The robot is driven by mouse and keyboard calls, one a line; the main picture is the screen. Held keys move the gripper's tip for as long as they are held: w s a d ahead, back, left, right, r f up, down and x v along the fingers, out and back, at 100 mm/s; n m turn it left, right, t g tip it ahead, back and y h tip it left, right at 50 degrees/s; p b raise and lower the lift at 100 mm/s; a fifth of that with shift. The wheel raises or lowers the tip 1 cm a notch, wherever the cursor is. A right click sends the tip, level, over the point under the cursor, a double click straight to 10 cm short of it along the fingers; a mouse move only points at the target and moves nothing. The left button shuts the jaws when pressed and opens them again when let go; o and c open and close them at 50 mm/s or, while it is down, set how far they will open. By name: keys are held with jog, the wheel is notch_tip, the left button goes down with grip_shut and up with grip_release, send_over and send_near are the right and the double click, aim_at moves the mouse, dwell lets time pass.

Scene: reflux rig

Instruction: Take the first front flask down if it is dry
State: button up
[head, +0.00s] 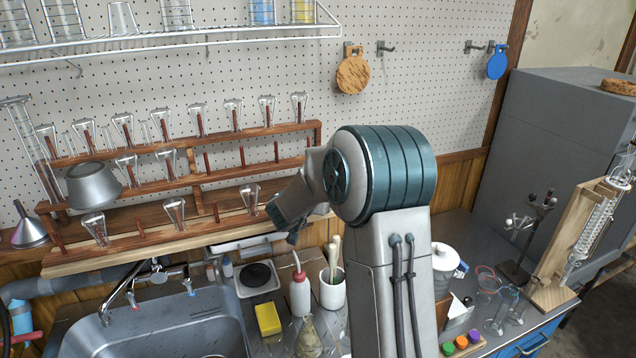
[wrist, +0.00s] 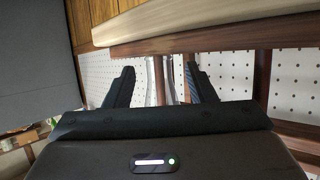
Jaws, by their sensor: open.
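A wooden drying rack (head: 130,255) on the pegboard wall holds upturned glass flasks on pegs. The lowest, front row has a left flask (head: 95,229), a middle flask (head: 174,214) and a right flask (head: 250,196). I cannot tell whether they are dry. My gripper (head: 280,222) is just right of the right flask, partly hidden by my arm. In the wrist view my gripper (wrist: 159,72) is open, its fingers apart. Clear, glass-like edges (wrist: 174,76) and a brown peg (wrist: 159,80) show between or beyond the fingers; contact is unclear.
A grey metal bowl (head: 93,186) hangs at the rack's left. More flasks stand on the upper rows. Below are a sink (head: 180,325), a red-capped bottle (head: 299,290), a yellow sponge (head: 268,319) and a white pot of pestles (head: 332,290). A grey cabinet (head: 560,140) stands right.

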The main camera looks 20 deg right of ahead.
jog(key=c, duration=1)
jog(key=shift+c, duration=0.2)
jog(key=shift+r, duration=0.1)
